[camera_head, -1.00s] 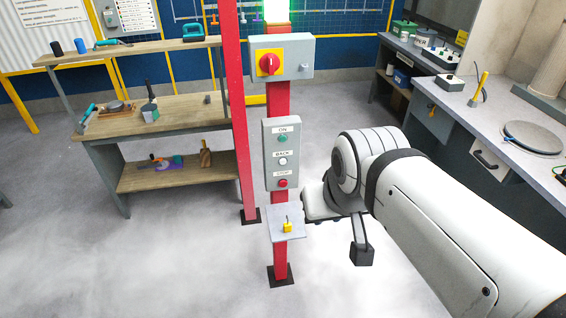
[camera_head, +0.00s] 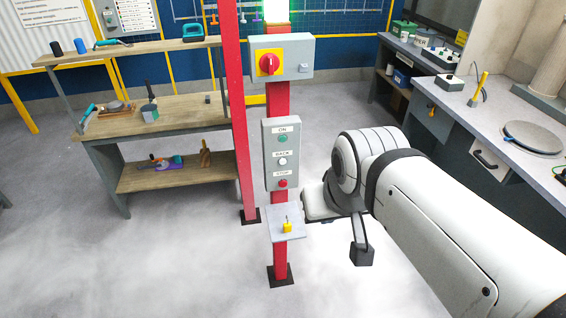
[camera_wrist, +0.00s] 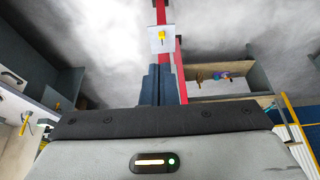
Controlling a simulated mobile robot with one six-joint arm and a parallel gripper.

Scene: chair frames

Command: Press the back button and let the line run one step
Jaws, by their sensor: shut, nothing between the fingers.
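The grey button box (camera_head: 267,165) is fixed to a red post. It has a green ON button (camera_head: 282,139) at the top, a white BACK button (camera_head: 282,161) in the middle and a red STOP button (camera_head: 283,183) at the bottom. In the wrist view my gripper (camera_wrist: 159,68) has its dark blue fingers together and empty. In the head view my wrist end is just right of the box's lower part, and my fingers cannot be made out there. No contact with a button shows. The button box cannot be made out in the wrist view.
A small shelf (camera_head: 275,231) with a yellow piece (camera_head: 287,227) juts out below the box; the piece also shows in the wrist view (camera_wrist: 162,36). Above is a switch box with a red-and-yellow knob (camera_head: 269,64). A second red post (camera_head: 238,120) stands left. Benches flank both sides.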

